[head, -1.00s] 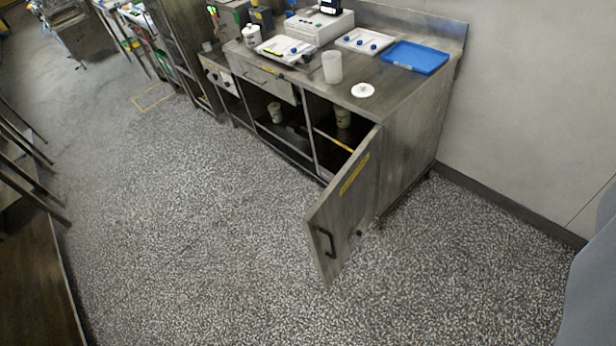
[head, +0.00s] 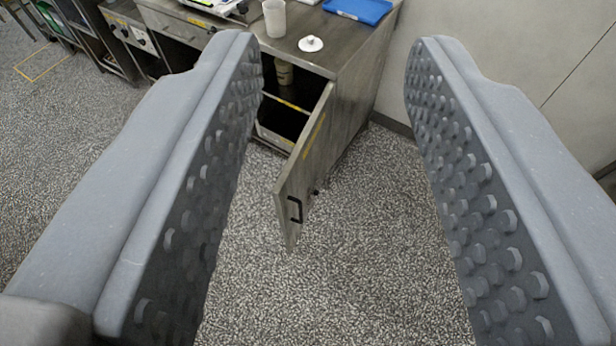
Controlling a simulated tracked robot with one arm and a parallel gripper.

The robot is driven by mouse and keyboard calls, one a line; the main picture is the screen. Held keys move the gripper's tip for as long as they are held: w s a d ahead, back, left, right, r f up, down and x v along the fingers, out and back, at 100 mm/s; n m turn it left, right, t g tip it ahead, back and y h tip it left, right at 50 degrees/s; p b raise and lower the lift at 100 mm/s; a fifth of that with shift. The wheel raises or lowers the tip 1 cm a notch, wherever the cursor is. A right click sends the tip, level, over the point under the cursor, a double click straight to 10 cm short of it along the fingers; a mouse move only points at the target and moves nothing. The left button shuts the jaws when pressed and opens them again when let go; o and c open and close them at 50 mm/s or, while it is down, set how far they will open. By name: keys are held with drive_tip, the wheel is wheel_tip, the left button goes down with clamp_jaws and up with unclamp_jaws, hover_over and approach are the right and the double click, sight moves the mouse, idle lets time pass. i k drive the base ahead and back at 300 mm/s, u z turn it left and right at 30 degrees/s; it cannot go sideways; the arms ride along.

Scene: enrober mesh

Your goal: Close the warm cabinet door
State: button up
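The warm cabinet door (head: 306,160) stands swung open from the steel cabinet (head: 358,88), its free edge toward me. It has a black handle (head: 295,209) low near the free edge and a yellow strip. Inside the open compartment a beige container (head: 284,73) stands on a shelf. My gripper (head: 335,60) is open and empty. Its two grey studded fingers are spread wide at the left and right of the view, with the door showing between them. The door appears beyond the fingers, and I see no contact.
On the counter stand a white cup (head: 274,18), a white lid (head: 311,44) and a blue tray (head: 358,9). A wall rises at the right. The speckled floor (head: 350,270) around the door is clear. The left finger hides part of the cabinet front.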

sight(314, 178)
drive_tip(key=u, duration=0.2)
drive_tip(key=i, duration=0.4)
drive_tip(key=z, duration=0.3)
drive_tip(key=k, duration=0.9)
drive_tip(key=z, duration=1.3)
drive_tip(key=i, duration=1.35)
drive_tip(key=u, duration=0.05)
